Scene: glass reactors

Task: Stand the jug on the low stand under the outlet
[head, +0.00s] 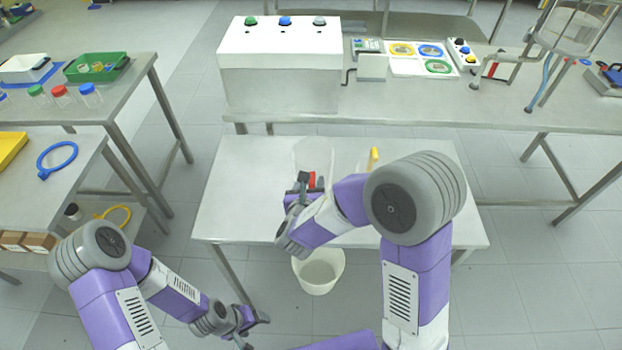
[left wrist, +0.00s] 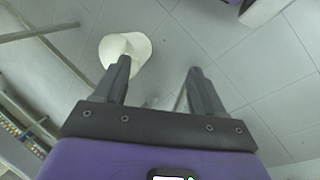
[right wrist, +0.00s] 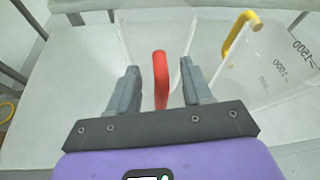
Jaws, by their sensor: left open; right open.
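A clear jug with a red handle (head: 314,154) stands upright on a low steel table (head: 232,185). In the right wrist view its red handle (right wrist: 160,78) lies between the fingers. My right gripper (head: 306,184) is open around that handle, with gaps visible on both sides. A second clear jug with a yellow handle (right wrist: 262,70) and volume marks stands to its right. My left gripper (head: 252,328) is open and empty, low over the floor. A glass vessel (head: 573,28) with pipework stands at the far right. I cannot tell which part is the low stand or outlet.
A white bucket (head: 318,271) is on the floor before the low table, also in the left wrist view (left wrist: 125,48). A white box with buttons (head: 280,65) sits on the rear bench (head: 440,108). Side tables stand left. The low table's left part is clear.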

